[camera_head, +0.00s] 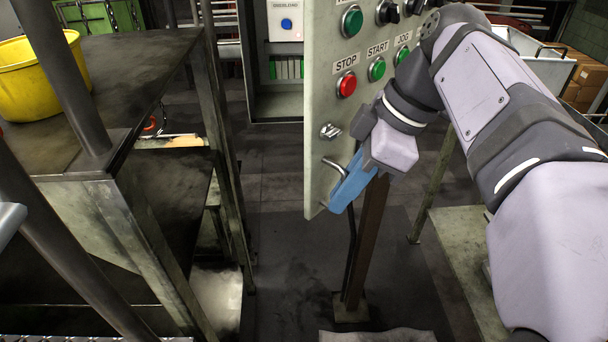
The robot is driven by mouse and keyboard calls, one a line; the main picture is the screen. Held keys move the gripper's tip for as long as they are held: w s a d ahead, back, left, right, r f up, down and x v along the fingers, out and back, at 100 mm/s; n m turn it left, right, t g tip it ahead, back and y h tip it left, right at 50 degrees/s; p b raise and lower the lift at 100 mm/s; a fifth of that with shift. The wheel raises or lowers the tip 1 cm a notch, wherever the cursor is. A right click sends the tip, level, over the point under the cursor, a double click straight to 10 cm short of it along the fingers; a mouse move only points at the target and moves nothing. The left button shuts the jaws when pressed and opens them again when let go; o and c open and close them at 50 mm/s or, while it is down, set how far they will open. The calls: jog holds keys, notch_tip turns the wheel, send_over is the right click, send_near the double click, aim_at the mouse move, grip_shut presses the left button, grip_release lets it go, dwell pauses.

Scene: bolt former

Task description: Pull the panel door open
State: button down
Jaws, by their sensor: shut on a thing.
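The panel door (318,100) is a pale grey-green plate seen at a steep angle in the head camera view. It carries a red STOP button (346,85), a green START button (377,69), a JOG button and a small key switch (330,131). A thin metal handle (333,166) sits low on the door. My gripper (342,190), with blue fingers, is shut on the handle near the door's lower edge. The door stands swung out, edge towards the camera, with the cabinet interior (277,80) showing to its left. The fingertips' exact hold is partly hidden.
A dark metal workbench (110,60) with posts and a yellow bucket (42,75) stands at the left. A brown post (368,240) stands below the panel. Grey-green table legs and a grey bin (540,65) are at the right. The dark floor (280,200) between is clear.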

jog(key=s+d+n+p, duration=0.1)
jog(key=s+d, duration=0.2)
jog(key=d, duration=0.5)
jog(key=s+d+n+g, duration=0.1)
jog(key=s+d, duration=0.2)
jog(key=d, duration=0.5)
jog(key=s+d+n+p, duration=0.1)
jog(key=s+d, duration=0.2)
jog(key=d, duration=0.5)
jog(key=shift+s+d+p, duration=0.25)
jog(key=shift+d+p, duration=0.1)
jog(key=c, duration=1.9)
grip_release()
jog(key=shift+r, duration=0.15)
jog(key=p+v, duration=0.5)
jog(key=v, duration=0.2)
jog(key=shift+w+p, duration=0.15)
jog(key=shift+p, duration=0.25)
